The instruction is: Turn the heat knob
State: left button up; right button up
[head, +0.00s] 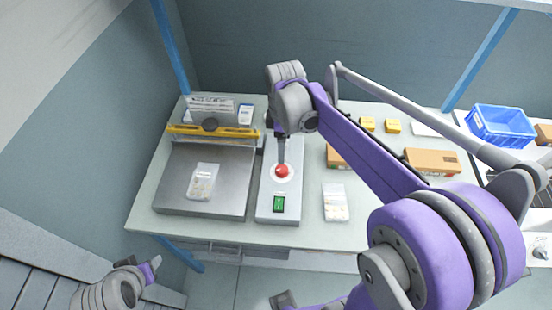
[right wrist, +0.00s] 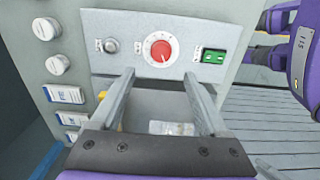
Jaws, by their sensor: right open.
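The heat knob is taken to be the red round knob (head: 282,171) with a white dial ring on the grey control panel (head: 265,213). In the right wrist view the red knob (right wrist: 161,50) lies ahead, centred between the finger lines. My right gripper (head: 282,153) points down over the panel, close to the knob. In the right wrist view the right gripper (right wrist: 160,75) is open and empty, its fingers spread to either side just short of the knob. Contact cannot be told.
A green switch (head: 279,204) sits in front of the knob. A silver button (right wrist: 112,45) is on its other side. A grey plate with a yellow bar (head: 213,131) stands left. A clear packet (head: 335,203), cardboard box (head: 432,162) and blue crate (head: 500,124) lie right.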

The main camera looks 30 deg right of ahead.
aim_at(282, 169)
notch_tip(282, 169, down, 10)
jog(key=shift+s+b, duration=0.1)
jog(key=shift+b, duration=0.2)
grip_shut()
dwell(0.4)
